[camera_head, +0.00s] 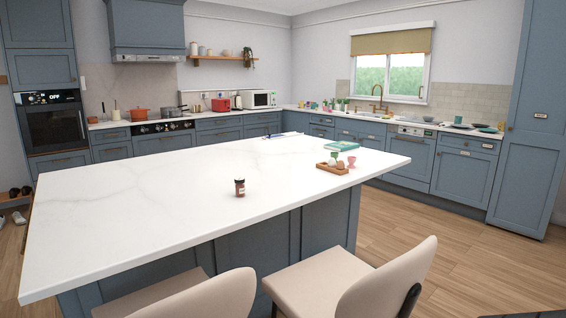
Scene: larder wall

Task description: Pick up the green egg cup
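A small wooden tray (326,168) sits near the right edge of the white island top. A small green object that looks like the green egg cup (334,156) stands at the tray, towards its back. A pink cup (351,161) is to its right, and brown egg-shaped things (336,164) are in front, covering part of the green one. The items are small, so their exact shapes are hard to tell. Neither of my grippers is in view.
The white island top (150,200) is mostly clear. A small dark jar (239,187) stands near its front edge, and a teal book (341,146) lies behind the tray. Two beige chairs (385,285) stand against the island's near side. Wooden floor (450,240) is open to the right.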

